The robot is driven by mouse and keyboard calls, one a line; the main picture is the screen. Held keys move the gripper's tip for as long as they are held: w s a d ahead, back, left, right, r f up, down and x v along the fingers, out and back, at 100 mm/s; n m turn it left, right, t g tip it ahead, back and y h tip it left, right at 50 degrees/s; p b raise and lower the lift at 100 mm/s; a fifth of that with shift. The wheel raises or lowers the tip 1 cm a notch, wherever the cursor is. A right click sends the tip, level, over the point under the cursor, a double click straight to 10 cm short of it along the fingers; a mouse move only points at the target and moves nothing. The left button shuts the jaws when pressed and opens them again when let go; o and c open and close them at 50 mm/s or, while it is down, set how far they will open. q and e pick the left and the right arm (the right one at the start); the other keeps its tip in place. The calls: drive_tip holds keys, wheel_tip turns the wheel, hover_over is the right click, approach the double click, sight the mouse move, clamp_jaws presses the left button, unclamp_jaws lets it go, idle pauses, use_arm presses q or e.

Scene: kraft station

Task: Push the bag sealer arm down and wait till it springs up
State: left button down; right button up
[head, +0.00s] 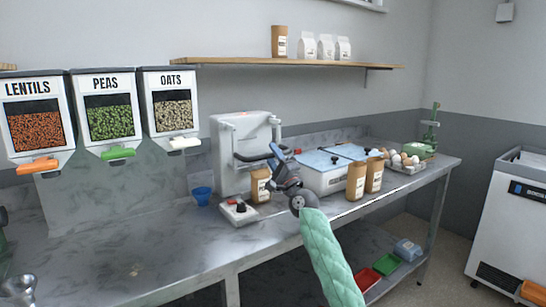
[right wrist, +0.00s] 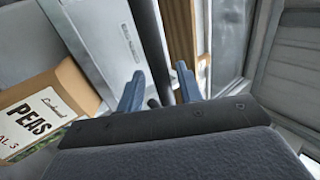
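A white machine with a dark horizontal bar (head: 252,155) stands against the back wall. I cannot tell for sure which one is the bag sealer. My right gripper (head: 277,160) is in front of and between them, its fingers apart. In the right wrist view the two blue-grey fingers (right wrist: 158,90) are spread, with a dark bar (right wrist: 152,40) running down toward the gap. Whether they touch it cannot be told. A white panel (right wrist: 105,35) lies beside the bar. My left gripper is not in view.
A kraft bag (head: 260,186) stands close left of my gripper; its PEAS label (right wrist: 35,122) shows in the wrist view. Two kraft bags (head: 356,182) stand to the right. The left counter is largely clear.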

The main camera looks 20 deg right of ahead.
drive_tip(key=v, duration=0.8)
drive_tip(key=shift+b, duration=0.4)
